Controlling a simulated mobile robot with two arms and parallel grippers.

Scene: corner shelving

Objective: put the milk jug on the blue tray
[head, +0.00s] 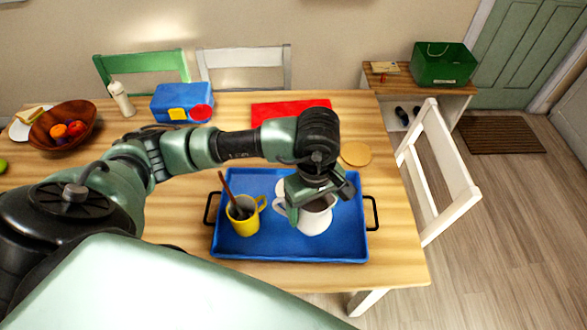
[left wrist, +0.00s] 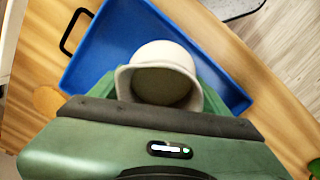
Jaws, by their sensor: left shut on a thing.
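The white milk jug (head: 316,220) is over the right half of the blue tray (head: 345,245), upright or nearly so. My left gripper (head: 314,198) reaches it from above and is shut on it. In the left wrist view the jug (left wrist: 162,72) sits between the green fingers, its round opening facing the camera, with the blue tray (left wrist: 105,45) behind it. I cannot tell whether the jug's base touches the tray. My right gripper is not in view.
A yellow mug (head: 243,226) with a brown stick stands on the tray's left side. A white item (head: 281,187) on the tray is partly hidden by my gripper. A red mat (head: 290,108), blue box (head: 180,100) and fruit bowl (head: 62,128) are farther back on the wooden table.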

